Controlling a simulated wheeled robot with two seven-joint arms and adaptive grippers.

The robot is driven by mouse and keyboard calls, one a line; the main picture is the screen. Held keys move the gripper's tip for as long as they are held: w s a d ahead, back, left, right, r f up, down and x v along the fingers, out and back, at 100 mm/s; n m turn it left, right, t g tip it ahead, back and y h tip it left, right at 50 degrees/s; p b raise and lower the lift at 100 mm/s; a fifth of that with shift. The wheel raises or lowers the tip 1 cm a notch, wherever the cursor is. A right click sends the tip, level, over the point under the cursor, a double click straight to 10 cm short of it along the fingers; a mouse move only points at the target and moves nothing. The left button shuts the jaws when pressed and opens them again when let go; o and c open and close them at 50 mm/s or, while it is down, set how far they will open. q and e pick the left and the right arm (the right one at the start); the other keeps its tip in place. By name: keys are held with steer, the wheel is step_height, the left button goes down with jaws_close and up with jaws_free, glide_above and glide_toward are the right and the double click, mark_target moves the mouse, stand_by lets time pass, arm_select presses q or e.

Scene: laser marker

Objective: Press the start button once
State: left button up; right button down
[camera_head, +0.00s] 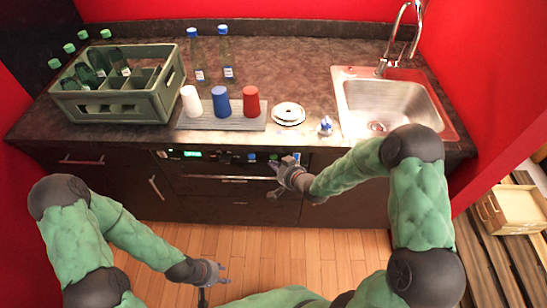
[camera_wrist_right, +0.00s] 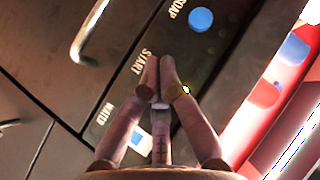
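The dark control panel (camera_head: 235,157) with a green display runs along the front of the cabinet under the counter. In the right wrist view the START label (camera_wrist_right: 139,64) is beside my fingertips. The button by that label is not visible and seems hidden behind the fingers. My right gripper (camera_head: 279,174) is in front of the panel's right part; in the wrist view its fingertips (camera_wrist_right: 160,88) are together, holding nothing. I cannot tell whether they touch the panel. My left gripper (camera_head: 226,273) is low over the floor, its fingers apart, empty.
A blue SOAP button (camera_wrist_right: 201,19) and a blue-white water button (camera_wrist_right: 140,137) flank the START label. Handles (camera_head: 153,188) stick out from the cabinet front. On the counter are a green crate (camera_head: 118,108), three cups on a mat, plates (camera_head: 289,113) and a sink (camera_head: 400,105).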

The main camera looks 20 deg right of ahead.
steer(key=s, duration=0.1)
steer(key=s+a, duration=0.1)
steer(key=s, duration=0.2)
steer(key=shift+s+a, duration=0.3)
steer(key=shift+s, duration=0.1)
steer(key=shift+f, duration=0.1)
stand_by(0.9)
steer(key=s+a+f+g, duration=0.3)
steer(key=s+f+g, duration=0.2)
steer(key=s+f, duration=0.4)
steer(key=s+a+f+n+g, duration=0.1)
steer(key=s+a+f+g, duration=0.2)
steer(key=s, duration=1)
step_height(320, 180, down, 6)
steer(key=g, duration=0.3)
